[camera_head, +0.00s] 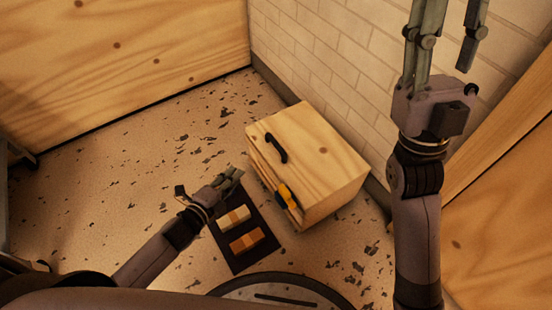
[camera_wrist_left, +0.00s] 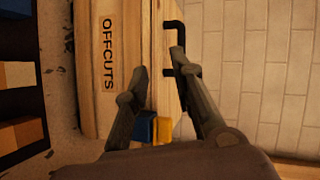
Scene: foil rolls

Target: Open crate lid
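The pale wooden crate (camera_head: 322,160) stands on the floor against the brick wall, with its lid (camera_head: 308,145) down. A black handle (camera_head: 276,148) is on the lid; it also shows in the left wrist view (camera_wrist_left: 180,36). A yellow piece (camera_head: 288,195) sits on the crate's front side. The left wrist view shows an OFFCUTS label (camera_wrist_left: 108,55) on the crate. My left gripper (camera_head: 237,173) is in front of the crate, with its fingers apart and nothing between them (camera_wrist_left: 163,74).
A dark mat or tray (camera_head: 240,262) with a pale block (camera_head: 234,217) and an orange-brown block (camera_head: 246,241) lies beside the crate, below my left gripper. Wooden panels stand at the upper left and right. The speckled floor left of the crate is clear.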

